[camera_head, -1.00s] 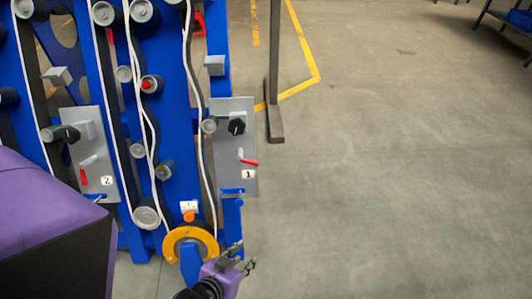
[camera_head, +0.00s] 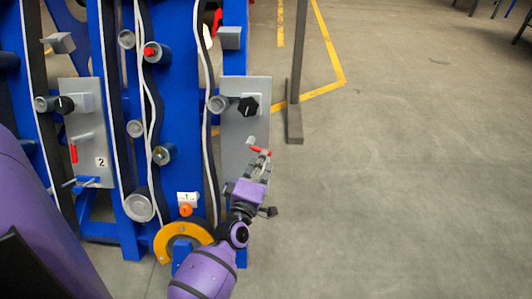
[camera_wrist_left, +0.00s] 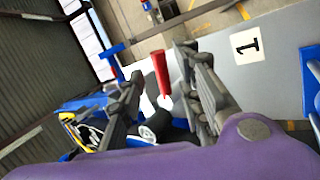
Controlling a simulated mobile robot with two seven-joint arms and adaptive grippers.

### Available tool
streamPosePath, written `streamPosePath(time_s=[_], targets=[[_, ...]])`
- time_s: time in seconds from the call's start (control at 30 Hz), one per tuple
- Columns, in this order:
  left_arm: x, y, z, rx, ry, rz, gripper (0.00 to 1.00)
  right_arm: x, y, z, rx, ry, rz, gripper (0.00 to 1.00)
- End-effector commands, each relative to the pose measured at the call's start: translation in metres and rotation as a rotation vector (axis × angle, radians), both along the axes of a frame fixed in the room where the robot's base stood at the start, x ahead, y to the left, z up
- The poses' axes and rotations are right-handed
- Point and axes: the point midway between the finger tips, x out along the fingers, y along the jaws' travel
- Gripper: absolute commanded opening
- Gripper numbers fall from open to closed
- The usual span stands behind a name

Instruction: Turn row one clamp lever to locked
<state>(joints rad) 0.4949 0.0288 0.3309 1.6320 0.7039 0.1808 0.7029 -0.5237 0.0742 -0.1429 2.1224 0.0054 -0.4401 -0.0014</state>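The row one panel is a grey plate (camera_head: 233,150) on the right edge of the blue frame. Its clamp lever has a red handle (camera_head: 259,150), lying nearly flat and pointing right in the head view. A black knob (camera_head: 248,106) sits above it. My left gripper (camera_head: 262,163) is at the lever, its fingertips close to the red handle. In the left wrist view the red handle (camera_wrist_left: 161,73) shows between the two spread fingers of my left gripper (camera_wrist_left: 158,80), with visible gaps on both sides. The label "1" (camera_wrist_left: 246,46) is beside it. My right gripper is not in view.
The row two panel (camera_head: 92,130) has its red lever (camera_head: 74,153) hanging down. A yellow ring (camera_head: 172,232) and an orange knob (camera_head: 186,210) are low on the blue frame. A grey post (camera_head: 296,90) stands behind; the floor at right is clear.

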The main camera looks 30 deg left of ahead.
Motion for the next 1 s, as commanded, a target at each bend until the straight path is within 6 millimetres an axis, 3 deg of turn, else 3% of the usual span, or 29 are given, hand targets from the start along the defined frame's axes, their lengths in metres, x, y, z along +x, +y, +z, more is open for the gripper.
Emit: streamPosePath(time_s=[0.1,0.3,0.67,0.9,1.0], targets=[[0.020,0.006,0.000,0.002,0.000,0.000,0.32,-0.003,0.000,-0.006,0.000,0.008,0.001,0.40],[0.042,0.013,0.000,0.004,0.001,0.000,0.32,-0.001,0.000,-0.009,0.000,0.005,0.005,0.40],[0.047,0.015,0.000,0.005,0.004,0.000,0.32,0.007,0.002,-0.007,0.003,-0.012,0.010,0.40],[0.047,0.015,0.000,0.005,0.004,0.000,0.01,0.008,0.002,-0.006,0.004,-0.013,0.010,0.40],[0.047,0.015,0.000,0.005,0.004,-0.001,0.00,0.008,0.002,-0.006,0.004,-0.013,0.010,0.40]])
